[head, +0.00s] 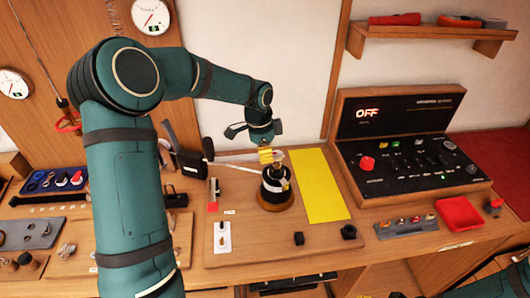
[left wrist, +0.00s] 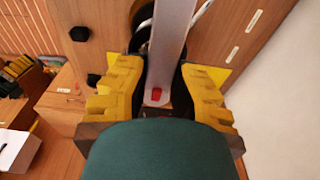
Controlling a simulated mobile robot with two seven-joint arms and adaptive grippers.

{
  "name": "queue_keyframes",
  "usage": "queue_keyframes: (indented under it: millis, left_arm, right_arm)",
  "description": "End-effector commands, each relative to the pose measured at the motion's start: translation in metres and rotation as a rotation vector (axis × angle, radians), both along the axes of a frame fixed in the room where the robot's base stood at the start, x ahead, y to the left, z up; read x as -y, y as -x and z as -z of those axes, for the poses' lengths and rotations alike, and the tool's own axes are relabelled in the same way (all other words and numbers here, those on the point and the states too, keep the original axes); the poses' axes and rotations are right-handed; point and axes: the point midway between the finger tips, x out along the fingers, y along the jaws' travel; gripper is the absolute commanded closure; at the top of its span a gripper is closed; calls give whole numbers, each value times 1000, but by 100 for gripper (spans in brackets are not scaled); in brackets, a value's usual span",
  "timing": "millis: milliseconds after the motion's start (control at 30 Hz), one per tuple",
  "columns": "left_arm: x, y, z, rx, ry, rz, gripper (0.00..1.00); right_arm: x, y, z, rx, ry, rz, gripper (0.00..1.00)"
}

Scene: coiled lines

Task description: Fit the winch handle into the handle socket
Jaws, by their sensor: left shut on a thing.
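The winch (head: 275,198), a black drum on a round wooden base, stands on the wooden board; its top is partly hidden by my gripper. My left gripper (head: 266,155) is just above the winch top, yellow fingers pointing down. In the left wrist view the yellow fingers (left wrist: 160,92) are shut on a flat grey bar with a red mark near its end, the winch handle (left wrist: 172,45). In the head view the handle (head: 232,156) reaches left from the fingers, with a dark grip at its far end. The socket is hidden; I cannot tell whether the handle touches it.
A yellow sheet (head: 318,186) lies right of the winch. A control box (head: 410,150) reading OFF stands further right, with a red tray (head: 459,214) in front. A black holder (head: 187,160) stands left of the winch. The board's front middle is mostly clear.

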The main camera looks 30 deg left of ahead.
Motion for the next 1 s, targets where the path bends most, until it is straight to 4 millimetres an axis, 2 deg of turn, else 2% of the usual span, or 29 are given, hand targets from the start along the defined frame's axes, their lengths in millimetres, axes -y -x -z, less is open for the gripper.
queue_keyframes:
  millis: [533,1000]
  left_arm:
    - [0,0,1,1,-1,0,100]
    - [0,0,13,-1,-1,1,100]
  right_arm:
    - [0,0,-1,0,0,0,53]
    - [0,0,7,0,0,0,53]
